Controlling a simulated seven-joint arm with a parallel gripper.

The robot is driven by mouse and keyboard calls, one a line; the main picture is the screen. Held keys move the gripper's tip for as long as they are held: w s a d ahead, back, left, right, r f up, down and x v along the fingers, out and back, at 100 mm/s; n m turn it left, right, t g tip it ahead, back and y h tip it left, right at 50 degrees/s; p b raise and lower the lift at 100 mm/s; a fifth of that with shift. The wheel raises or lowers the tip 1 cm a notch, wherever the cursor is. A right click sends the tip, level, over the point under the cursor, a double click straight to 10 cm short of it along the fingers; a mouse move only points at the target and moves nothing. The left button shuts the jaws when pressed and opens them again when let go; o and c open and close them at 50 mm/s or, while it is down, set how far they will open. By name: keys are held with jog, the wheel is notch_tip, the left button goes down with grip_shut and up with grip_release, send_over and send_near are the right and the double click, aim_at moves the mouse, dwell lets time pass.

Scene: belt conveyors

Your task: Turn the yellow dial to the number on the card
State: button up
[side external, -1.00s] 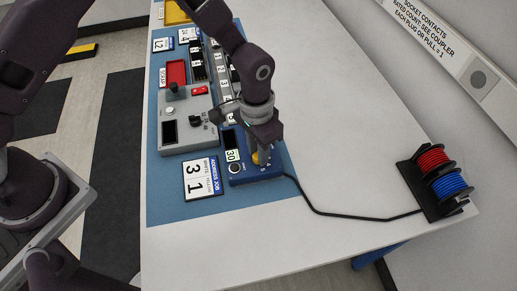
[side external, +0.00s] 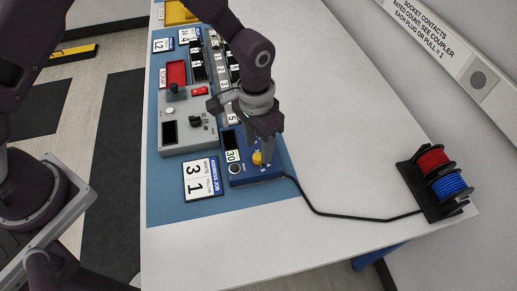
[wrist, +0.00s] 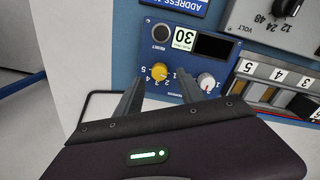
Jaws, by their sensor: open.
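The yellow dial (side external: 257,158) sits on a blue box (side external: 240,180) at the near end of the blue mat. In the wrist view the yellow dial (wrist: 159,72) has numbers around it and lies between my two fingertips. A white dial (wrist: 207,82) with a red mark is beside it. I cannot clearly tell which number the yellow dial points to. The card (side external: 202,178) lies left of the box, headed "ADDRESS JOB", with 3 under white and 1 under yellow. My gripper (side external: 267,148) is open, just above the yellow dial, with its fingers apart from each other.
The blue box has a round button (wrist: 160,33), a "30" label (wrist: 184,38) and a dark display (wrist: 212,46). A grey panel (side external: 187,125) and numbered slots (side external: 231,117) stand behind. A black cable runs right toward red and blue spools (side external: 432,158). The white tabletop (side external: 340,130) is otherwise clear.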

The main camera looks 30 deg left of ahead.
aim_at(258, 154)
notch_tip(258, 154, up, 4)
jog(key=shift+a+r, duration=0.1)
jog(key=shift+r, duration=0.15)
jog(key=s+a+r+n+t, duration=0.1)
jog(key=s+a+r, duration=0.3)
jog(key=r, duration=0.5)
jog(key=s+a+r+n+t, duration=0.1)
jog(key=a+r+t, duration=0.1)
jog(key=a+r, duration=0.6)
jog(key=s+a+r+n+t, duration=0.1)
jog(key=s+a+r, duration=0.1)
jog(key=s, duration=0.6)
jog(key=s+a+r+n+t, duration=0.1)
jog(key=s+a+r, duration=0.2)
jog(key=s+a, duration=0.2)
jog(key=s, duration=0.3)
jog(key=shift+t, duration=0.4)
